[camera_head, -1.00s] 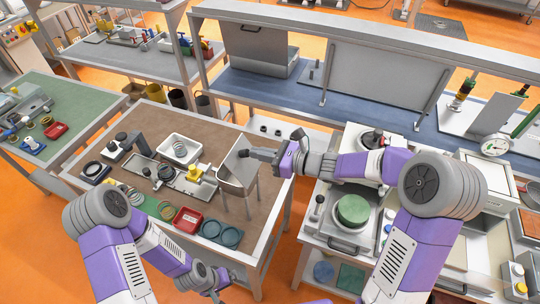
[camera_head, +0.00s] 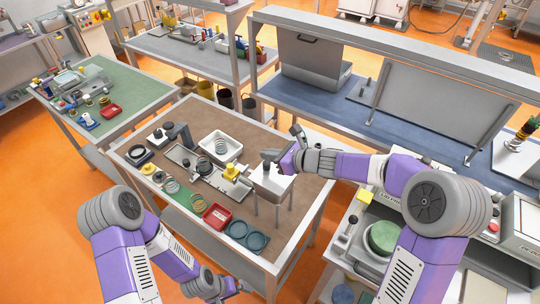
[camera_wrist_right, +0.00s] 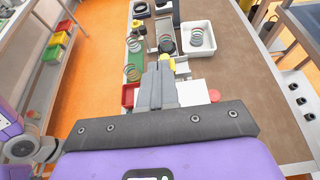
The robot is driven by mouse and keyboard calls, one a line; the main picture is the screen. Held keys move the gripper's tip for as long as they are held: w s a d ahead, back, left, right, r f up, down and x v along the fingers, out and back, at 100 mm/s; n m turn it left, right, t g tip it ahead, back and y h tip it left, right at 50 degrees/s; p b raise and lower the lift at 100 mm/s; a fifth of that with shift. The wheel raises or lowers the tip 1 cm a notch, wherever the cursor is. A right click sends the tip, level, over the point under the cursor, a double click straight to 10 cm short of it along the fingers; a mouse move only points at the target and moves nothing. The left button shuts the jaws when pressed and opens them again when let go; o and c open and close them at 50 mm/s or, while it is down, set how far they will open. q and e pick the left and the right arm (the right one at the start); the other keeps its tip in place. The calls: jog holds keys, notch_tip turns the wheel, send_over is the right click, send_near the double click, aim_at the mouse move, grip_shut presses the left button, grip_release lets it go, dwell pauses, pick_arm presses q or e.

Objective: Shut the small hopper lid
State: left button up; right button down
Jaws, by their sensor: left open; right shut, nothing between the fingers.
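The small hopper (camera_head: 278,212) stands on thin legs at the right end of the brown-topped table. Its pale lid (camera_head: 276,184) looks flat across the top. The lid also shows in the right wrist view (camera_wrist_right: 196,92), partly hidden by my gripper, with a red knob beside the fingers. My right gripper (camera_head: 270,161) is shut and empty, over the lid's far edge; I cannot tell whether it touches. Its closed fingers show in the right wrist view (camera_wrist_right: 160,72). My left gripper (camera_head: 228,287) is open and low in front of the table, away from the hopper.
A cluttered bench with a green round part (camera_head: 383,238) stands right. Brown tabletop is free along the back.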

aim_at(265, 163)
jog(key=shift+w+a+f+b, duration=0.3)
jog(key=shift+f+b, duration=0.15)
jog(key=shift+f, duration=0.05)
jog(key=shift+w+a+f+b, duration=0.3)
jog(key=shift+f+b, duration=0.1)
jog(key=shift+f, duration=0.1)
notch_tip(265, 163, up, 5)
jog(key=p, duration=0.4)
jog(key=shift+r, duration=0.2)
notch_tip(265, 163, up, 9)
jog(key=p, duration=0.2)
jog(key=shift+f, duration=0.2)
